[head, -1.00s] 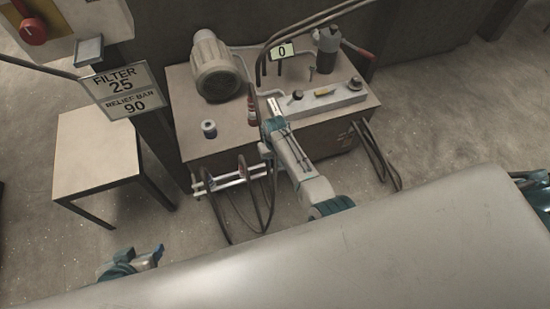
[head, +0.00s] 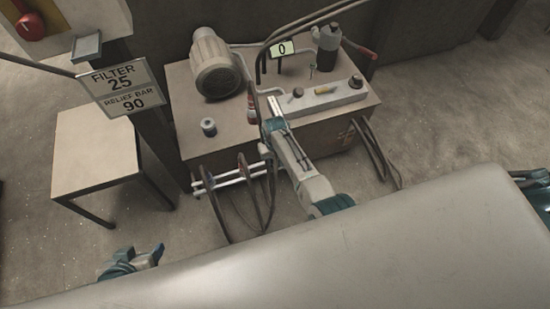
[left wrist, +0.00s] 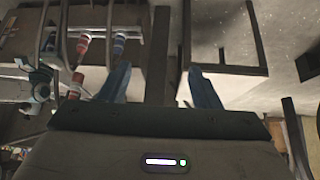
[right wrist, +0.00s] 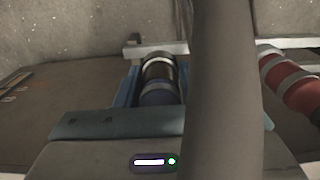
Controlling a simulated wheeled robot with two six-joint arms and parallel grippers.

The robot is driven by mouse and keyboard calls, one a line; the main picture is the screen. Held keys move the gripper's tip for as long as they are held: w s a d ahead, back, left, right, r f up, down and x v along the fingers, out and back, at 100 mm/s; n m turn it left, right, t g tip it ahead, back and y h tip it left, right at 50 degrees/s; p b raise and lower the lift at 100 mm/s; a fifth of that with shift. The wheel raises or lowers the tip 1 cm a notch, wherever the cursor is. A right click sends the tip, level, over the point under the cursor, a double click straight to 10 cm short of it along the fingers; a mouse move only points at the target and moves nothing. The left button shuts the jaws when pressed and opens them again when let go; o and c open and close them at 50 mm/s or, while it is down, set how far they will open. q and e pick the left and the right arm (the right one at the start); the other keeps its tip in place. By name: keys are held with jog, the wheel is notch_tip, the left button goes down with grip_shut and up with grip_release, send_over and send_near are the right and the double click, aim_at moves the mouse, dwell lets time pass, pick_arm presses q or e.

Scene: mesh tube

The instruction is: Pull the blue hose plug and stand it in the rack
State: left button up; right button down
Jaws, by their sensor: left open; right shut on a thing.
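My right arm reaches forward to the front of the pump unit in the head view; its gripper (head: 272,108) is partly hidden there. In the right wrist view this gripper (right wrist: 165,95) is shut on the blue hose plug (right wrist: 160,70), a cylinder with a dark upper part, a metal band and a blue band. A thick dark hose covers the right finger. My left gripper (head: 140,260) is low at the left, open and empty, away from the unit. The left wrist view shows its spread fingers (left wrist: 160,88). The rack (head: 235,176) is a pale rail on the unit's front left.
A red plug (right wrist: 298,82) lies right of the held plug. The unit's top (head: 185,125) carries a motor (head: 215,65), a valve block (head: 325,100) and a small cylinder (head: 208,127). Dark hoses loop below the rack. A small table (head: 95,150) and a sign (head: 122,88) stand left.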

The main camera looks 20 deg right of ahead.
jog(key=c, duration=0.9)
grip_release()
jog(key=shift+o, duration=0.2)
pick_arm(q)
jog(key=s+a+r+g+p, duration=0.1)
jog(key=s+a+r+g+y+p, duration=0.1)
jog(key=r+p, duration=0.1)
jog(key=shift+a, duration=0.1)
pick_arm(e)
notch_tip(320, 180, up, 11)
jog(key=shift+f, duration=0.1)
